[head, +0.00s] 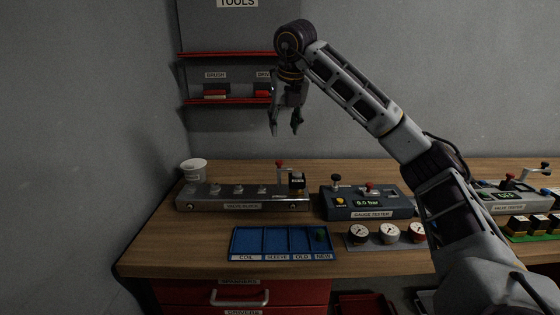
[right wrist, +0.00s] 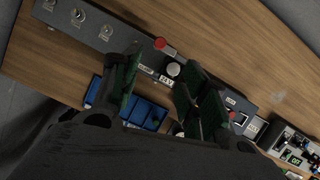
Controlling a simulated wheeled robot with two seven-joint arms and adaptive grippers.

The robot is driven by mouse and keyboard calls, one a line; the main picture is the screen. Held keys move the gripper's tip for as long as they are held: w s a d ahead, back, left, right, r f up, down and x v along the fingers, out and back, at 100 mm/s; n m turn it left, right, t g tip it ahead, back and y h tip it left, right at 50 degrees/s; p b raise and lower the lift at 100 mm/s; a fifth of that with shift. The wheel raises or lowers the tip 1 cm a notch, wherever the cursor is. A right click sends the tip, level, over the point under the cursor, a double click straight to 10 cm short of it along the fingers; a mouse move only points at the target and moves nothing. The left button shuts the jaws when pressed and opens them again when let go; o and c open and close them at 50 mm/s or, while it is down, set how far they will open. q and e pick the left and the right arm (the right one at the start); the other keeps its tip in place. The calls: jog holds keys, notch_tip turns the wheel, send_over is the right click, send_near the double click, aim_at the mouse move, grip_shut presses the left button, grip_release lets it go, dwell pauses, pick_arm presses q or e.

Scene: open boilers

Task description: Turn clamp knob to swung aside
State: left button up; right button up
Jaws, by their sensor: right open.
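A red knob (head: 279,163) tops a small post near the right end of the grey valve block (head: 235,204), beside a dark coil with a white label (head: 297,182). I take it as the clamp knob. In the right wrist view the red knob (right wrist: 160,43) shows beyond and between the fingers, with a short bar beside it. My right gripper (head: 285,128) points down above the knob, open and empty, apart from it. Its fingers (right wrist: 160,78) also show in the right wrist view. My left gripper is not in view.
A gauge tester (head: 371,214) with a black knob and a red knob stands to the right. A blue sorting tray (head: 262,257) and several gauges (head: 390,233) lie in front. A white cup (head: 194,171) stands at the left back. Shelves (head: 226,101) hang on the wall behind.

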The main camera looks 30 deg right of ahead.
aim_at(280, 161)
dwell(0.3)
jog(key=b+x, duration=0.2)
jog(key=x, duration=1)
jog(key=shift+w+d+f, duration=0.1)
jog(key=shift+w+f, duration=0.05)
jog(key=shift+f, duration=0.2)
jog(key=shift+w+f, duration=0.1)
jog(key=shift+f, duration=0.15)
jog(key=shift+w+f, duration=0.1)
jog(key=shift+f, duration=0.1)
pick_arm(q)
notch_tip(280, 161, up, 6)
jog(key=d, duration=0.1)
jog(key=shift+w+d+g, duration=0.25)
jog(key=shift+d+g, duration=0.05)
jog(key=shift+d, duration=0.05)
pick_arm(e)
jog(key=shift+c, duration=1)
jog(key=c, duration=0.7)
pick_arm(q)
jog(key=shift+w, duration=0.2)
pick_arm(e)
grip_shut()
